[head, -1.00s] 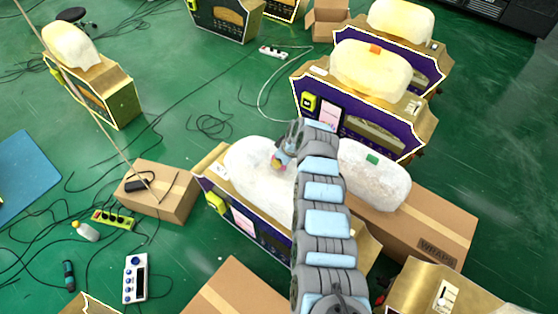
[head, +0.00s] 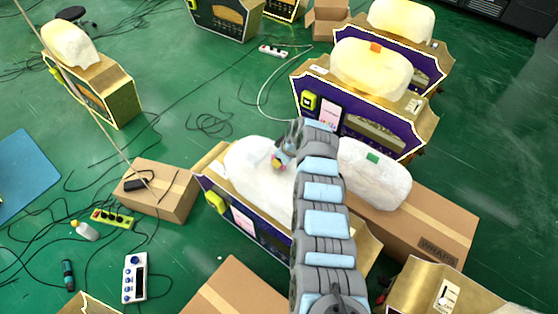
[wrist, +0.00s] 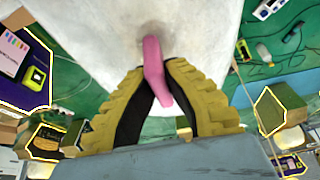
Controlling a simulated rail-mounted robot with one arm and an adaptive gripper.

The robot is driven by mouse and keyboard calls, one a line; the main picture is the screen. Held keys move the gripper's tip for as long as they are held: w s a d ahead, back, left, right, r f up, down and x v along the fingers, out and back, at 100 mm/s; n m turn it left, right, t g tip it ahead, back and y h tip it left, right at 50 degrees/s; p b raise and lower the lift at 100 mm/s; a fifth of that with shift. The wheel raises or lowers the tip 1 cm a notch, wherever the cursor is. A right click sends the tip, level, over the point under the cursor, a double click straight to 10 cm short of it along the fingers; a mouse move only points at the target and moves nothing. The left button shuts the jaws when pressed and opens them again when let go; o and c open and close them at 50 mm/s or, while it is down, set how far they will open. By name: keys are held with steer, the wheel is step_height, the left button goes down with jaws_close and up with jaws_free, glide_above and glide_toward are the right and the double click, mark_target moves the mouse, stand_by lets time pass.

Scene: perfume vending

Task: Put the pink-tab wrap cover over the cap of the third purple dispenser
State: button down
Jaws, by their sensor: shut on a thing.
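My gripper (head: 279,160) is shut on a pink tab (wrist: 152,65) of a white wrap cover (wrist: 100,30). The wrist view shows the yellow fingers closed around the tab, with the pale cover beyond it. In the head view the white cover (head: 250,175) lies along the top of the nearest purple dispenser (head: 268,243). My arm hides part of it, and I cannot see the cap beneath. Two more purple dispensers, a middle one (head: 400,146) and a back one (head: 420,68), stand behind, each with a cream rounded top.
A white piece with a green tab (head: 372,157) shows right of my arm, above a long cardboard box (head: 445,225). An orange tab (head: 375,48) shows on the middle dispenser's top.

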steer(key=c, duration=1.2)
jaws_free()
steer(key=shift+o, duration=0.2)
steer(key=v, duration=1.2)
steer(key=shift+f, duration=0.1)
